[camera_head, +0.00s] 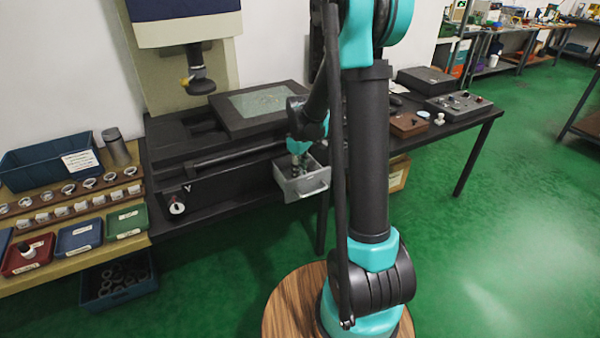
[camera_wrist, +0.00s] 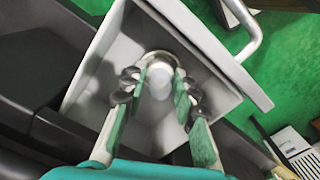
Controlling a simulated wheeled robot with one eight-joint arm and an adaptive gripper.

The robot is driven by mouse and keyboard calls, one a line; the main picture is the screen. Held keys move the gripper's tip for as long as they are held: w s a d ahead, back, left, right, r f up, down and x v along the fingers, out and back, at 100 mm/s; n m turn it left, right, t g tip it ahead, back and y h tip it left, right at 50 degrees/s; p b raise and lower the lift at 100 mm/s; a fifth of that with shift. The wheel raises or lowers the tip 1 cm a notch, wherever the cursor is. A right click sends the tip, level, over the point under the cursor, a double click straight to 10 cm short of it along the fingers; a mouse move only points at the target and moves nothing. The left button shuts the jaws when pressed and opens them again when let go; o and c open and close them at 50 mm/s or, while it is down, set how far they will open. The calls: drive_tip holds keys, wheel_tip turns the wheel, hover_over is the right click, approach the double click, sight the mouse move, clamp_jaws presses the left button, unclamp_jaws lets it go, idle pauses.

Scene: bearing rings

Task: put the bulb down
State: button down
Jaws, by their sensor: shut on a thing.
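The bulb (camera_wrist: 160,76) is whitish and round in the wrist view, between the two fingers of my gripper (camera_wrist: 158,88), which are shut on it. It is over the inside of a light grey drawer or open box (camera_wrist: 97,72) with a bar handle. I cannot tell whether the bulb touches the bottom. In the head view my gripper (camera_head: 298,158) points down into the same grey drawer (camera_head: 304,185), at the front of the black machine bench. The bulb is too small to make out there.
A dark flat plate (camera_head: 262,106) lies on the bench behind my gripper. A brown block (camera_head: 408,125) and a control box (camera_head: 459,105) stand to the right. Racks of rings (camera_head: 72,192) and small trays (camera_head: 78,236) are at the left.

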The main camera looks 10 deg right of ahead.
drive_tip(key=c, duration=1.2)
unclamp_jaws()
drive_tip(key=shift+f, duration=0.1)
wheel_tip(320, 180, up, 12)
drive_tip(key=s+d+f+m+t, duration=0.1)
drive_tip(key=s+f+m, duration=0.2)
drive_tip(key=s, duration=0.4)
drive_tip(key=s+d+f+m+t, duration=0.1)
drive_tip(key=s+f+m, duration=0.2)
drive_tip(key=s, duration=0.4)
drive_tip(key=s+d+f+m+t, duration=0.2)
drive_tip(key=s+f+m, duration=0.1)
drive_tip(key=s, duration=0.5)
